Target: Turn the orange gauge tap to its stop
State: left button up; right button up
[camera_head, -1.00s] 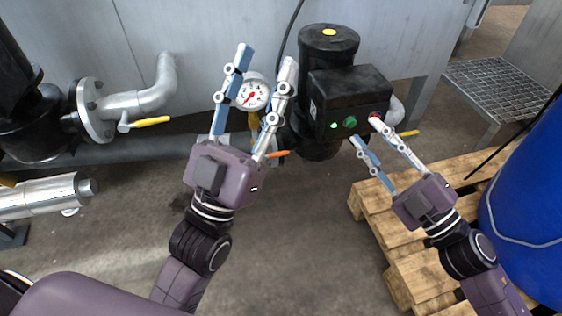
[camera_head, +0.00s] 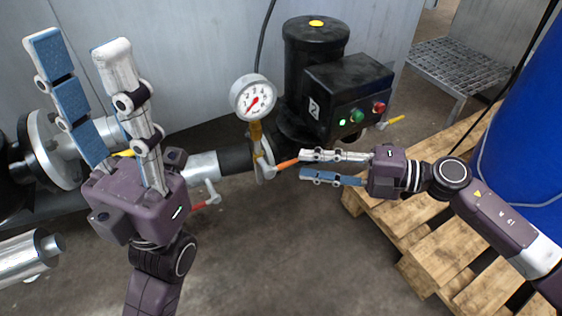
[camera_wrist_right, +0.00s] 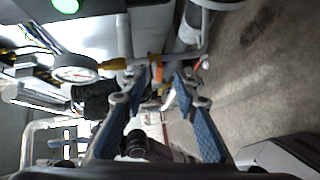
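The orange gauge tap (camera_head: 287,164) is a small lever on the brass fitting below the round white pressure gauge (camera_head: 253,97). Its free end points right, toward my right gripper (camera_head: 302,165). That gripper is open, its fingers level and its fingertips at the lever's end. In the right wrist view the orange lever (camera_wrist_right: 158,74) shows between the tips of the open fingers (camera_wrist_right: 156,80); whether they touch it cannot be told. My left gripper (camera_head: 77,43) is open and empty at the left, pointing up in front of the pipework.
A black pump with a control box (camera_head: 348,95) stands just behind my right gripper. A red lever (camera_head: 205,201) sits on the pipe left of the tap. A wooden pallet (camera_head: 425,220) and blue drum (camera_head: 530,150) are at the right. The floor in the middle is clear.

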aim_at(289, 161)
jog(key=b+x, duration=0.1)
jog(key=x, duration=0.4)
jog(key=shift+a, duration=0.15)
grip_shut()
